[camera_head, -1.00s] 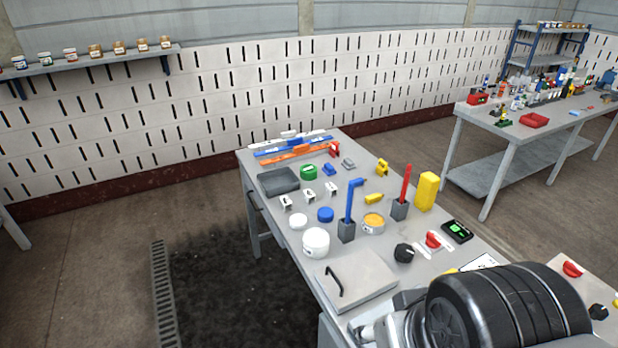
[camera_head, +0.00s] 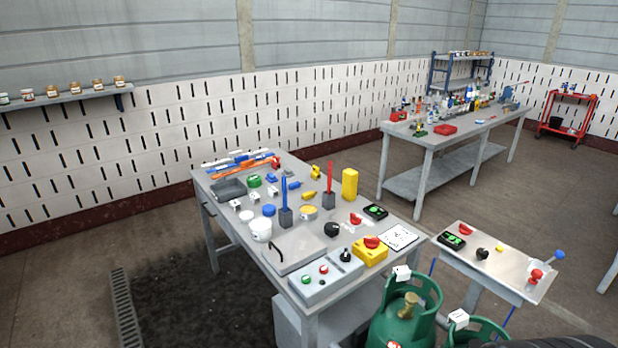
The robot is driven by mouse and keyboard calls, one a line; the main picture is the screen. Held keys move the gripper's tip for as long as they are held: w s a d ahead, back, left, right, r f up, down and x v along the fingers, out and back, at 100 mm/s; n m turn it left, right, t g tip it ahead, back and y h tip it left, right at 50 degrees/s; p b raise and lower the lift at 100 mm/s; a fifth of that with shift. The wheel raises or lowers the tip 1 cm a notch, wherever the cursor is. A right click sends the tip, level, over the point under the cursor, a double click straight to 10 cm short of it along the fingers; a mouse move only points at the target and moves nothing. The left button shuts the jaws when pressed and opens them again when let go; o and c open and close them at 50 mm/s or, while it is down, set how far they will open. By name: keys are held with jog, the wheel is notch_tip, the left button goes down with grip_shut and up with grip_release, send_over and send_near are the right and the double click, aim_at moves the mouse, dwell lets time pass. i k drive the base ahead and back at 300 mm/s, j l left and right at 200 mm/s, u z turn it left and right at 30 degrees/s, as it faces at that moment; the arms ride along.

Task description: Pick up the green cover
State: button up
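A small round green cover (camera_head: 254,181) lies on the grey workbench (camera_head: 236,258), toward its far left part. It sits just right of a dark grey tray (camera_head: 229,190) and left of small blue parts. A blue round cover (camera_head: 269,210) and a white round cover (camera_head: 246,216) lie nearer on the same bench. My gripper is not in view, so its state is hidden. Nothing visible touches the green cover.
An upright blue piece (camera_head: 284,195) and red piece (camera_head: 329,180) stand in holders. A yellow block (camera_head: 350,184), a white pot (camera_head: 261,230) and a control box (camera_head: 326,276) crowd the bench. Green gas cylinders (camera_head: 405,325) stand in front. A side table (camera_head: 510,288) is at right.

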aim_at(253, 180)
jog(key=i+j+z, duration=0.15)
jog(key=z, duration=0.25)
jog(key=i+j+z, duration=0.1)
jog(key=z, duration=0.3)
jog(key=j+z, duration=0.25)
jog(key=z, duration=0.15)
jog(key=i+j+z, duration=0.1)
jog(key=j+z, duration=0.15)
jog(key=z, duration=0.2)
jog(key=i+j, duration=0.1)
jog(key=j, duration=1.7)
jog(key=i+j, duration=0.15)
jog(key=j, duration=1.6)
jog(key=i+j, duration=0.15)
jog(key=j, duration=0.75)
